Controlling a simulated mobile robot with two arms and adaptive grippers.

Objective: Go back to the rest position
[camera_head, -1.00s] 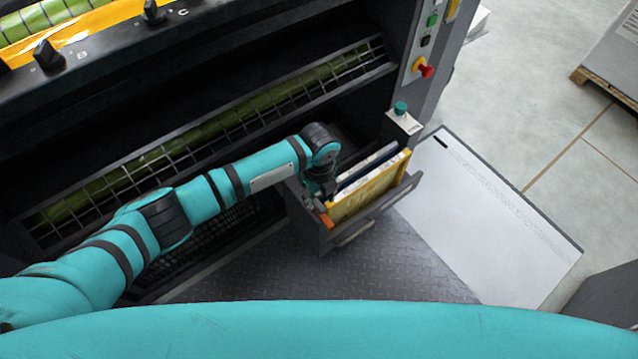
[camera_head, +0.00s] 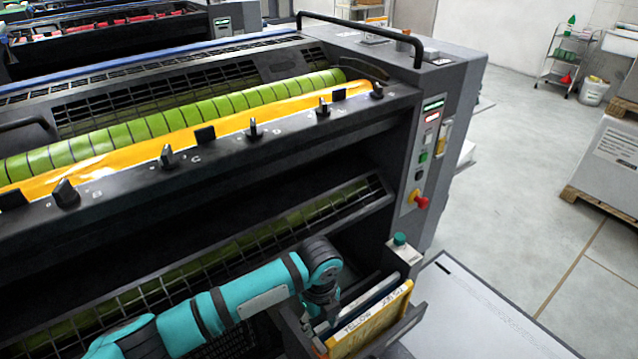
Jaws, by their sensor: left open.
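My left arm comes in from the lower left along the front of the grey ink unit. My left gripper (camera_head: 320,312) points down at the left end of the open drawer (camera_head: 405,328), close beside the yellow folder (camera_head: 370,322). Its jaws are open, though the fingertips are partly hidden and hard to make out. The yellow folder stands upright in the drawer with handwriting on its top edge. I cannot tell whether the gripper touches it. My right gripper is out of view.
The ink unit's dark ledge with black knobs (camera_head: 254,128) hangs above my arm. A red emergency button (camera_head: 421,203) and a green-topped button post (camera_head: 399,240) stand near the drawer. A pale platform (camera_head: 465,310) lies to the right, with open floor (camera_head: 540,170) beyond.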

